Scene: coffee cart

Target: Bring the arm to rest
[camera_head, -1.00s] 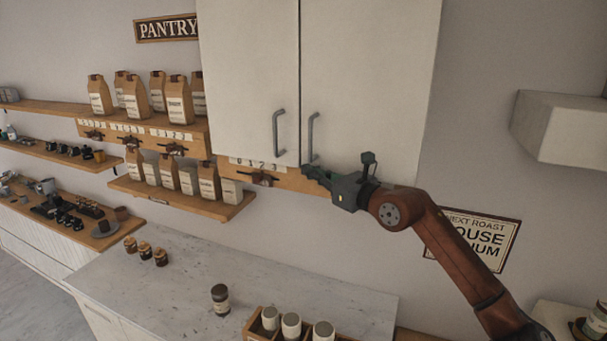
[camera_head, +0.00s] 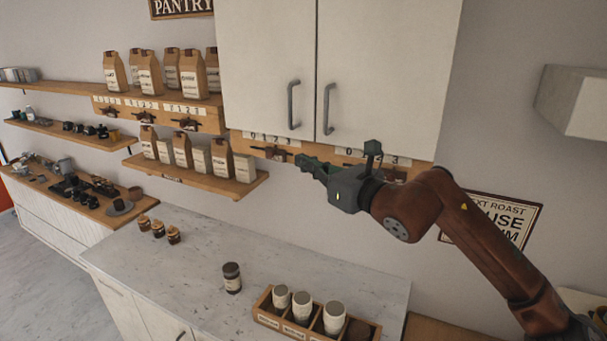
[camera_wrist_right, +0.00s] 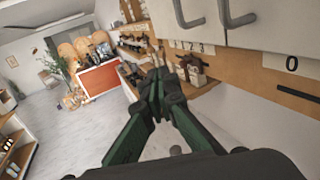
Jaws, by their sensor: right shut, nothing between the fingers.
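My right gripper (camera_head: 308,163) is in the air in front of the wall, just below the white cabinet (camera_head: 385,65) with two closed doors. It is shut and empty, and its green fingers meet in the right wrist view (camera_wrist_right: 157,92). My right arm (camera_head: 465,225) comes in from the lower right, bent at the wrist. The gripper is well above the marble counter and touches nothing that I can see. My left gripper is not in view.
Below are a dark jar (camera_head: 232,278) and a wooden crate (camera_head: 262,308) with white-topped jars. Three small jars (camera_head: 158,229) stand further left. A shelf with paper bags (camera_head: 205,186) is left of the gripper. Cabinet handles (camera_head: 328,108) stick out close above it.

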